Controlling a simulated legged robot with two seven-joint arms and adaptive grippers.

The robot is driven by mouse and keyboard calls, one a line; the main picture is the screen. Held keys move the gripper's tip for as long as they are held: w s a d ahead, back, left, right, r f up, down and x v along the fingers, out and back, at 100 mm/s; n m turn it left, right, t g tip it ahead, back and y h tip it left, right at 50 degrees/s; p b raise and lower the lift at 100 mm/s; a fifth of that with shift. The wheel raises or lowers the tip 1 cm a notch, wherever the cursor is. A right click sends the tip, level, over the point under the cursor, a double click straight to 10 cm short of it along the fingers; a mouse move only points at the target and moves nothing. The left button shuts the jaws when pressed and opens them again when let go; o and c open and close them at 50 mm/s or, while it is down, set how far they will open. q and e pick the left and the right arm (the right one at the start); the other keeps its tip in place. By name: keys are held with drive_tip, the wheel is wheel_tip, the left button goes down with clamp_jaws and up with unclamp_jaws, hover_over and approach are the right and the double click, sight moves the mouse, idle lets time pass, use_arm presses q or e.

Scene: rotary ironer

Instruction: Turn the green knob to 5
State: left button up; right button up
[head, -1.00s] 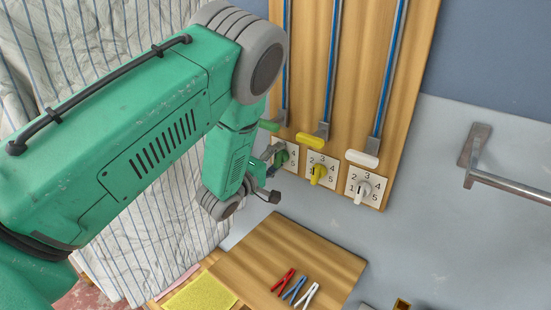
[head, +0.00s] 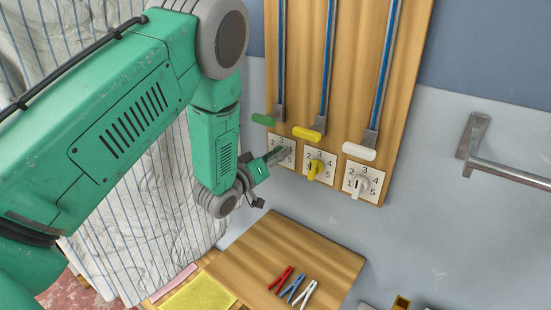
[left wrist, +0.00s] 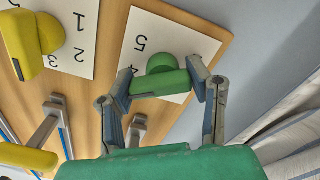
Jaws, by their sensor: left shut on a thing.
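The green knob (left wrist: 160,80) is on a white number plate at the lower left of the wooden board. My left gripper (left wrist: 163,86) is shut on it, one finger on each side, in the left wrist view. The 5 and 4 on its plate (left wrist: 145,42) show there. In the head view my left gripper (head: 273,157) comes to this plate (head: 287,146) from the lower left and covers much of the knob. Which number the knob points to I cannot tell. My right gripper is not in view.
A yellow knob (head: 314,169) and a white knob (head: 359,188) sit to the right on similar plates. Green (head: 263,120), yellow (head: 307,133) and white (head: 359,151) slider handles are just above. Clothespins (head: 296,291) lie on a wooden panel below. A metal bar (head: 510,172) is at the right.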

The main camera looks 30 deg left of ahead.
use_arm(q)
drive_tip(key=m+b, duration=0.1)
drive_tip(key=m, duration=0.2)
drive_tip(key=f+m+b, duration=0.1)
drive_tip(key=m, duration=0.2)
drive_tip(key=shift+s+d, duration=0.1)
drive_tip(key=shift+s, duration=0.05)
drive_tip(key=m+b, duration=0.2)
drive_tip(key=m, duration=0.4)
drive_tip(key=shift+m, duration=0.3)
drive_tip(key=o, duration=1.1)
drive_tip(key=shift+o, duration=0.4)
drive_tip(key=shift+r, duration=0.15)
drive_tip(key=shift+s, duration=0.15)
drive_tip(key=s+a, duration=0.1)
drive_tip(key=s, duration=1)
drive_tip(key=shift+s, duration=0.15)
